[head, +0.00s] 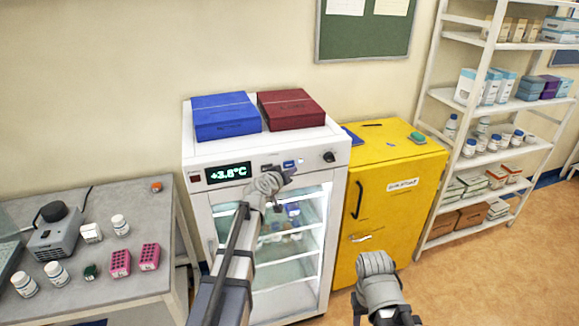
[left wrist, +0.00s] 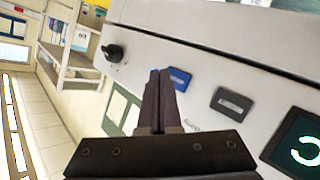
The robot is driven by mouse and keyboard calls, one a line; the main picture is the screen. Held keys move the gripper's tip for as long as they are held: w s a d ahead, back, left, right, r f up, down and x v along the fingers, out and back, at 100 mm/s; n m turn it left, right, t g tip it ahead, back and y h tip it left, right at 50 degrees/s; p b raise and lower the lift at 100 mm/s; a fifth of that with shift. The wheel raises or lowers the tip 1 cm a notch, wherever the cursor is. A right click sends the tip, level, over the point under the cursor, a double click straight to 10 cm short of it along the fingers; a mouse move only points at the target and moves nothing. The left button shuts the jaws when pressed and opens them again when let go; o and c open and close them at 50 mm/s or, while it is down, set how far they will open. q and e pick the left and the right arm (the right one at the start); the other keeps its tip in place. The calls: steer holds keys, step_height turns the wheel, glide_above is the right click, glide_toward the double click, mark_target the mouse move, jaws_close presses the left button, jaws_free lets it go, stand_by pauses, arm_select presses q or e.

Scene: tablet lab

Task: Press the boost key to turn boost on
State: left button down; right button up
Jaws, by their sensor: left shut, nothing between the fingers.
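The white fridge (head: 200,150) has a control strip along its top front. On the strip are a display (head: 228,172) reading +3.8°C, a dark grey key (head: 267,167), a blue key (head: 289,163) and a black knob (head: 329,157). My left gripper (head: 290,172) is at the strip, just below the blue key. In the left wrist view my left gripper (left wrist: 155,75) is shut and empty, its tips beside the blue key (left wrist: 180,78). The grey key (left wrist: 232,103) is further right. Key labels are too small to read; contact is unclear. My right gripper's fingers do not show.
Blue (head: 225,115) and dark red (head: 290,108) boxes lie on the fridge. A yellow cabinet (head: 395,215) stands to its right, with a white shelf rack (head: 437,100) beyond. A grey bench (head: 130,275) with bottles and racks is at left. My right arm hangs before the cabinet.

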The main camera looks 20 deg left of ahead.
arm_select(q)
steer(key=s+d, duration=0.2)
steer(key=s, duration=0.2)
steer(key=shift+s+d, duration=0.1)
steer(key=shift+d, duration=0.3)
stand_by(1.0)
